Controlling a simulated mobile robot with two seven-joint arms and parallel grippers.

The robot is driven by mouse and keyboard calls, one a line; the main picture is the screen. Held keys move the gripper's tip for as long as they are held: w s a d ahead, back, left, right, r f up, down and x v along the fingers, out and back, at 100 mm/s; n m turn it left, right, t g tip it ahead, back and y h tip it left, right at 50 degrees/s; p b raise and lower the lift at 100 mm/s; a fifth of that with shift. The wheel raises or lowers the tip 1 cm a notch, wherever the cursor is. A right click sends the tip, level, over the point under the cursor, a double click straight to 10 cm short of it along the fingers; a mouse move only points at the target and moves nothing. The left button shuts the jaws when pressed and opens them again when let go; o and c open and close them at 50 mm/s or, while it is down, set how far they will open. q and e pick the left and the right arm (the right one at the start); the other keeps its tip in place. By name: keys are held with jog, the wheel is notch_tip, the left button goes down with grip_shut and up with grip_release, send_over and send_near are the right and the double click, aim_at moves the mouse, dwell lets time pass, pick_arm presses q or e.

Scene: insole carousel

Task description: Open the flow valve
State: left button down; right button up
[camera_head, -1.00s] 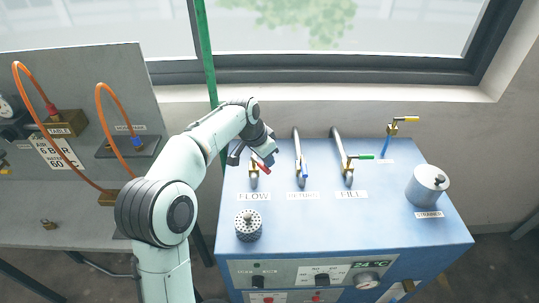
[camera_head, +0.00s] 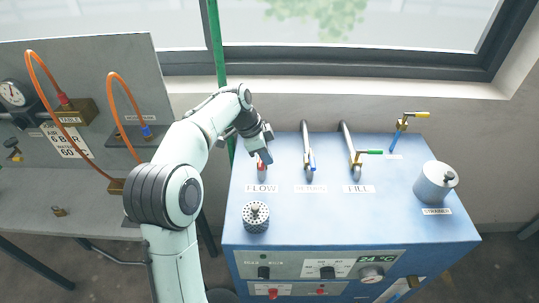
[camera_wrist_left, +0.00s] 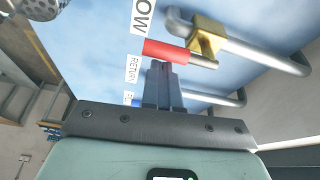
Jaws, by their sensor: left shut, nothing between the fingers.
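The flow valve's red handle (camera_head: 261,171) is on the blue unit's top, just behind the FLOW label (camera_head: 261,188). In the left wrist view the red handle (camera_wrist_left: 167,51) lies roughly along its metal pipe, beside a brass valve body (camera_wrist_left: 207,37). My left gripper (camera_head: 265,157) is shut and empty, with its fingers down beside the handle. In the left wrist view the fingertips (camera_wrist_left: 161,68) are right at the handle's side; I cannot tell if they touch it. The gripper hides part of the valve in the head view. My right gripper is not in view.
A strainer pot (camera_head: 435,183) and a perforated cylinder (camera_head: 256,217) are also on the unit. A panel with orange hoses (camera_head: 122,97) is at the left.

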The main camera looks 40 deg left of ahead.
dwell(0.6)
pick_arm(q)
notch_tip(320, 180, up, 10)
jog(key=p, duration=0.2)
jog(key=shift+w+d, duration=0.15)
jog(key=shift+w, duration=0.05)
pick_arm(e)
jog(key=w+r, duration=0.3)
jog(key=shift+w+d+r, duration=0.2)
pick_arm(q)
jog(key=shift+s, duration=0.1)
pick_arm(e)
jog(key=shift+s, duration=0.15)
